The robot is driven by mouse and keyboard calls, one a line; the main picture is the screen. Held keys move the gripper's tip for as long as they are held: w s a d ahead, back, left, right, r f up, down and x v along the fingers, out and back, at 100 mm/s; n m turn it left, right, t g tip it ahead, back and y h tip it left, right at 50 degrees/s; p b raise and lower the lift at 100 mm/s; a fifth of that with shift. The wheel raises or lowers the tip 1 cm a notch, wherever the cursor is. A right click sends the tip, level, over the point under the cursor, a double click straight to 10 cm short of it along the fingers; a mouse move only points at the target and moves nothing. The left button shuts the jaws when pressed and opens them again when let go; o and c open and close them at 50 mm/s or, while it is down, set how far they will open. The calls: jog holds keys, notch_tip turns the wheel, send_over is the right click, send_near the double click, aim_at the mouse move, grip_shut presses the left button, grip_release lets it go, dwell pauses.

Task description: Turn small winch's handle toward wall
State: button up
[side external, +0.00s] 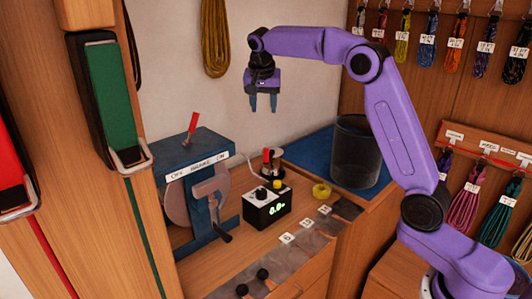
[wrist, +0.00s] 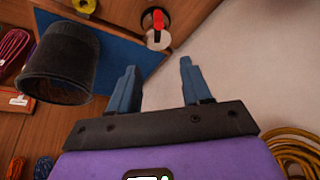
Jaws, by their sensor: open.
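The small winch (side external: 271,170) is a low round metallic drum with a red handle (side external: 266,157) standing up on it. In the wrist view the winch (wrist: 159,42) shows as a pale disc with the red handle (wrist: 157,20) beyond the fingertips. My gripper (side external: 263,104) is open and empty, pointing down, well above the winch and apart from it. Its two blue fingers are spread in the wrist view (wrist: 157,68).
A large blue winch (side external: 200,155) with a brake label and crank stands left. A dark bin (side external: 352,155) stands right on a blue mat (side external: 308,150). Coiled rope (side external: 214,40) hangs on the wall.

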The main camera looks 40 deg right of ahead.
aim_at(266, 148)
jog(key=x, duration=2)
jog(key=shift+s+a+f, duration=0.25)
jog(key=shift+a+f, duration=0.1)
jog(key=shift+f, duration=0.05)
grip_shut()
